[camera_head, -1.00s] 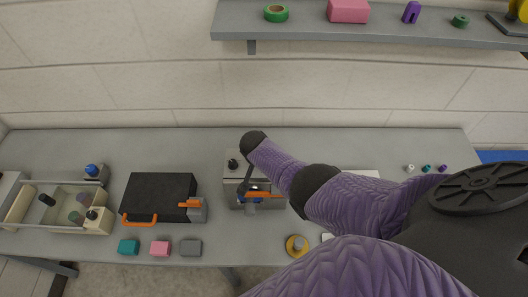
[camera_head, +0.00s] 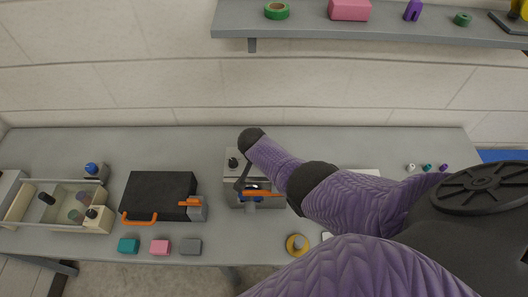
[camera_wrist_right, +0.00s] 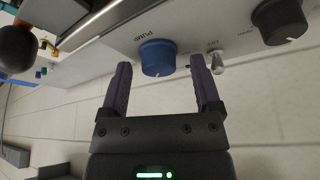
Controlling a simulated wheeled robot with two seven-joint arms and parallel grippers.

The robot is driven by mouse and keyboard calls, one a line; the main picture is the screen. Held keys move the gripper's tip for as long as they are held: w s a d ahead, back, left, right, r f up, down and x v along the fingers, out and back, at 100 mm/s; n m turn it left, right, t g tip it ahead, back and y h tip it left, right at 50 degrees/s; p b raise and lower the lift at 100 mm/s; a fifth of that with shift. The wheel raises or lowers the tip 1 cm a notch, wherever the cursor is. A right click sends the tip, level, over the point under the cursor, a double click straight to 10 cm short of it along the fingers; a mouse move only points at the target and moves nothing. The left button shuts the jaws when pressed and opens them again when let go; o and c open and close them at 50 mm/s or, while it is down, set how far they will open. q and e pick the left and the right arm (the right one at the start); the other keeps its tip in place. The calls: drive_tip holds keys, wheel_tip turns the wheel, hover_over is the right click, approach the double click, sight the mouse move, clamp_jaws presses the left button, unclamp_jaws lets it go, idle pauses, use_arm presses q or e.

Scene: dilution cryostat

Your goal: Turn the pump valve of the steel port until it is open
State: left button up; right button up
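The grey steel port (camera_head: 237,162) stands on the bench in the middle of the head view, partly hidden by my right arm. In the right wrist view its light panel (camera_wrist_right: 110,28) carries a blue knob (camera_wrist_right: 157,58) marked PUMP. My right gripper (camera_wrist_right: 164,78) is open, with one purple finger on each side of the blue knob. The fingers look apart from the knob, and I cannot tell how deep they reach around it. A small metal toggle (camera_wrist_right: 216,62) and a black knob (camera_wrist_right: 279,20) sit to the right. My left gripper is not in view.
A black case (camera_head: 158,190) with orange handles lies left of the port. A tray (camera_head: 66,188) stands farther left. Teal, pink and grey blocks (camera_head: 160,247) line the front edge. A yellow ring (camera_head: 297,245) lies front right. A shelf (camera_head: 380,32) hangs above.

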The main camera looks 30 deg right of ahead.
sight(259, 174)
drive_tip(key=p+v, duration=0.7)
drive_tip(key=v, duration=0.3)
